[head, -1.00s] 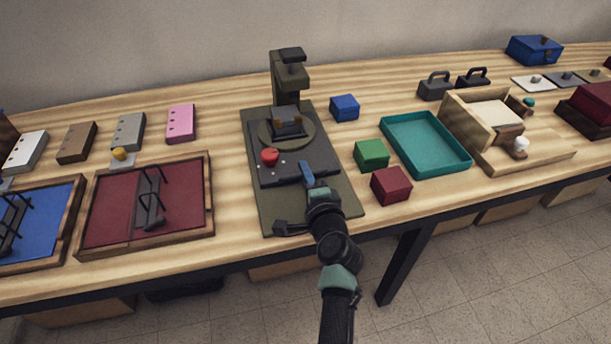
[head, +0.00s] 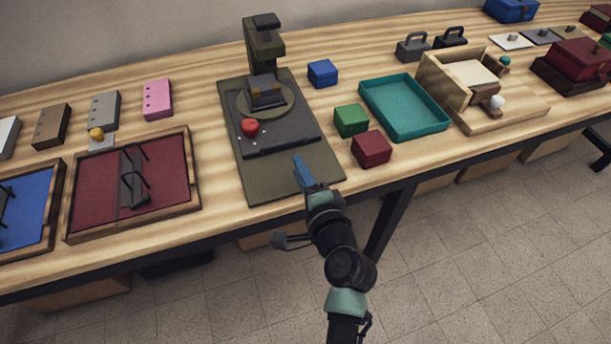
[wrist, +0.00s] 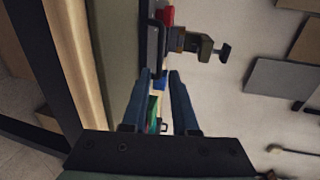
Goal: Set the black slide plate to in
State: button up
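The black slide plate (head: 285,138) lies on the olive base (head: 284,177) of a press-like stand (head: 265,45). A red knob (head: 250,127) sits at the plate's left side. A round disc with a dark block (head: 266,90) is at the plate's far part, under the stand's head. My gripper (head: 299,168) is in front of the plate, over the base's front right part in the head view. In the wrist view its two blue fingers (wrist: 160,75) are apart with nothing held between them. The red knob (wrist: 166,15) shows beyond them, with the plate seen edge-on.
Green (head: 351,120), dark red (head: 371,149) and blue (head: 322,73) blocks stand right of the base, by a teal tray (head: 447,126). A red framed panel with a black handle (head: 90,190) lies to the left. The table's front edge is close to my arm.

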jog(key=shift+v, duration=1.45)
